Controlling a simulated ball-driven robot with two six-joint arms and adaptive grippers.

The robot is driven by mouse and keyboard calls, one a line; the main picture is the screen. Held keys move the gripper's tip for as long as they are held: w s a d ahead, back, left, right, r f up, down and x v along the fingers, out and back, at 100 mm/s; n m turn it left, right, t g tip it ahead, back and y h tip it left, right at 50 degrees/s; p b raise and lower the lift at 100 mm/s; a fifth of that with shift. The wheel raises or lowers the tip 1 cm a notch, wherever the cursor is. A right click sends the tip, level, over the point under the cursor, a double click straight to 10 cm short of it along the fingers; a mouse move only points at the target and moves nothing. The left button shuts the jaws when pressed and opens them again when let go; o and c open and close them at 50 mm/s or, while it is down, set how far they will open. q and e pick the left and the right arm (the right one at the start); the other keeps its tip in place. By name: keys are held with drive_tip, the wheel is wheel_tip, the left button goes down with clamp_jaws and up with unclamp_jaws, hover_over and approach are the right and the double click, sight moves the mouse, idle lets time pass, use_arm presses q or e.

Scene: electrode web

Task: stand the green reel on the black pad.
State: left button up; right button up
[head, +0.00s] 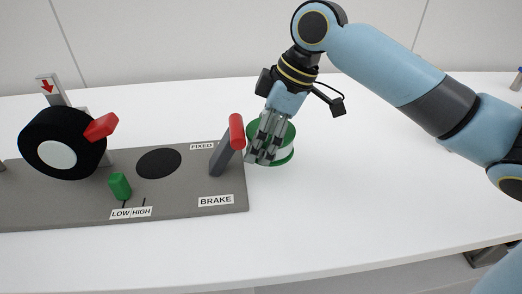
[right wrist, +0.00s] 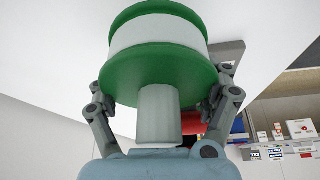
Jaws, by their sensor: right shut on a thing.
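The green reel (head: 284,157) has green flanges and a white middle. In the head view it is at the right end of the grey board, partly hidden behind my right gripper (head: 266,152). The right wrist view shows the reel (right wrist: 158,68) between the fingers of my right gripper (right wrist: 160,100), which is shut on it. I cannot tell whether the reel touches the table. The black pad (head: 158,163) is a flat round disc on the grey board, left of the gripper, and is bare. My left gripper is not in view.
The grey board (head: 190,208) carries a brake lever with a red grip (head: 237,131) between pad and reel. A green knob (head: 119,186) stands by the LOW/HIGH label. A black wheel (head: 62,142) with a red tab (head: 101,126) stands at left. The white table (head: 370,205) is clear at right.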

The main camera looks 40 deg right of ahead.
wheel_tip(320, 180, down, 4)
drive_tip(key=shift+b, duration=0.45)
drive_tip(key=o, duration=1)
